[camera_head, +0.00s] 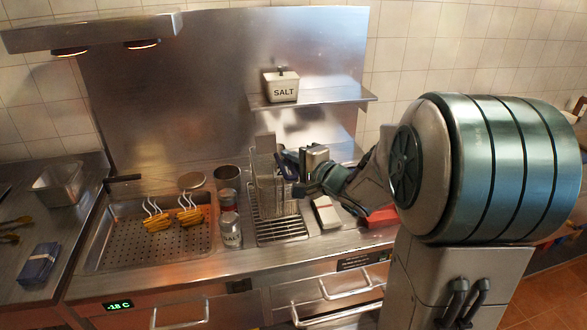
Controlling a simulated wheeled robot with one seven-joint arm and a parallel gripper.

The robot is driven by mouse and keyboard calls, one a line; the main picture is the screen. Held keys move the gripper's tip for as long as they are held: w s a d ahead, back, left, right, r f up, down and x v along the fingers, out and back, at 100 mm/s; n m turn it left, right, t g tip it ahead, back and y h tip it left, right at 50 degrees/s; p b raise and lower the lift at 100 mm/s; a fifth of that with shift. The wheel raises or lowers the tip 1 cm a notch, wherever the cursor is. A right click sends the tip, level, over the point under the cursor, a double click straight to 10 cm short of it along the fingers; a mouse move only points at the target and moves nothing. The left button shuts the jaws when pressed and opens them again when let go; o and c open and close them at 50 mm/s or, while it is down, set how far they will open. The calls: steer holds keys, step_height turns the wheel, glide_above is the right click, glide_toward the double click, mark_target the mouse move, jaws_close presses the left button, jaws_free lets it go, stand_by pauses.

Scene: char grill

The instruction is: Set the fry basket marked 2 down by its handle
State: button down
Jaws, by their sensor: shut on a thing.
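A wire-mesh fry basket (265,190) stands upright over a slatted metal rack (283,234) in the middle of the counter. I cannot tell whether its bottom touches the rack. No number on it is readable. My gripper (297,181) comes in from the right, at the basket's right side, shut on what looks like its dark blue handle (285,165). My gripper partly hides the handle and the basket's right side.
A perforated tray (112,250) with yellow items (190,216) lies left. Glass shakers (231,232) stand close left of the rack. A pale box (326,212) lies right of it.

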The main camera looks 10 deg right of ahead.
steer(key=shift+w+f+b, duration=0.2)
steer(key=shift+f+b, duration=1.3)
steer(key=shift+f, duration=0.75)
steer(key=c, duration=1.4)
jaws_free()
steer(key=shift+f, duration=0.1)
